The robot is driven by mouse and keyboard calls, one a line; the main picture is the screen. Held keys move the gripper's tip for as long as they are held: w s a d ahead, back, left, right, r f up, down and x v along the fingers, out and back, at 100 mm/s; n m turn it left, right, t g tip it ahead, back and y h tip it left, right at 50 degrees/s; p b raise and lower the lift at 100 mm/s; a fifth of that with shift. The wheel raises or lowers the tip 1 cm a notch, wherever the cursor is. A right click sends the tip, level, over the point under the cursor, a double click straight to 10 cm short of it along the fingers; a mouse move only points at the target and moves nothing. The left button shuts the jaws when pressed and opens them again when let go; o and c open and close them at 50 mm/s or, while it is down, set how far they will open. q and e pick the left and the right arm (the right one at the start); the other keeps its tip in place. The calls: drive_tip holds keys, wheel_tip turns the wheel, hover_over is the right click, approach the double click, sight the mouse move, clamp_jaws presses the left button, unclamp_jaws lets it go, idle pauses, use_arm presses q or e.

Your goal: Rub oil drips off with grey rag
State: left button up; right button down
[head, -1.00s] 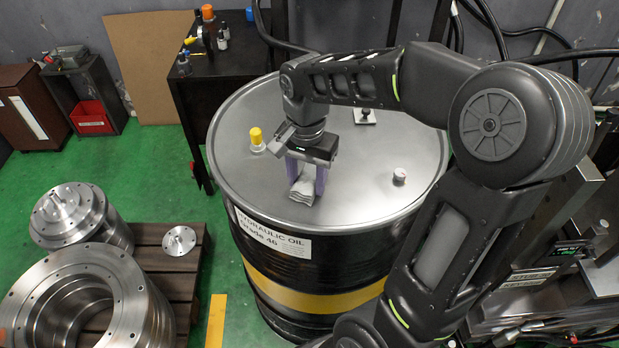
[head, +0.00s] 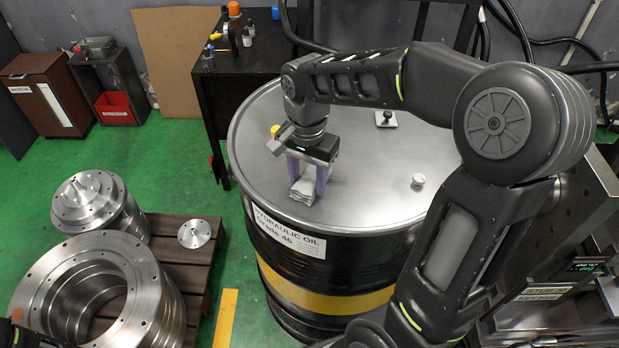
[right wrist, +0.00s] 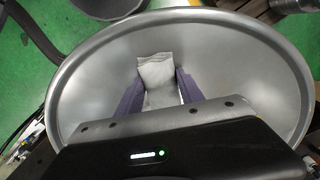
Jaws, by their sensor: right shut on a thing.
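The grey rag (head: 303,190) is between the purple fingers of my right gripper (head: 307,182), at the near left part of the drum lid. My right gripper is shut on the rag, which hangs at or very near the lid. In the right wrist view the rag (right wrist: 157,75) shows folded between the two fingers (right wrist: 158,92). The oil drum (head: 340,250) is black with a yellow band and a grey metal lid (head: 370,175). I see no clear oil drips on the visible lid; the arm hides part of it. My left gripper is not in view.
A yellow cap (head: 275,130), a small white cap (head: 418,181) and a square plate with a knob (head: 385,118) stand on the lid. A pallet with metal flanged parts (head: 95,280) is at left. A black table (head: 240,85) with bottles stands behind.

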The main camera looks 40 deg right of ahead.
sight(343, 190)
drive_tip(key=shift+w, duration=0.25)
drive_tip(key=shift+d, duration=0.1)
drive_tip(key=shift+s+d, duration=1.2)
drive_tip(key=shift+d, duration=0.3)
drive_tip(key=shift+s+d, duration=0.1)
drive_tip(key=shift+s+d, duration=0.55)
drive_tip(key=shift+d, duration=0.2)
drive_tip(key=shift+s+d, duration=0.5)
drive_tip(key=shift+d, duration=0.2)
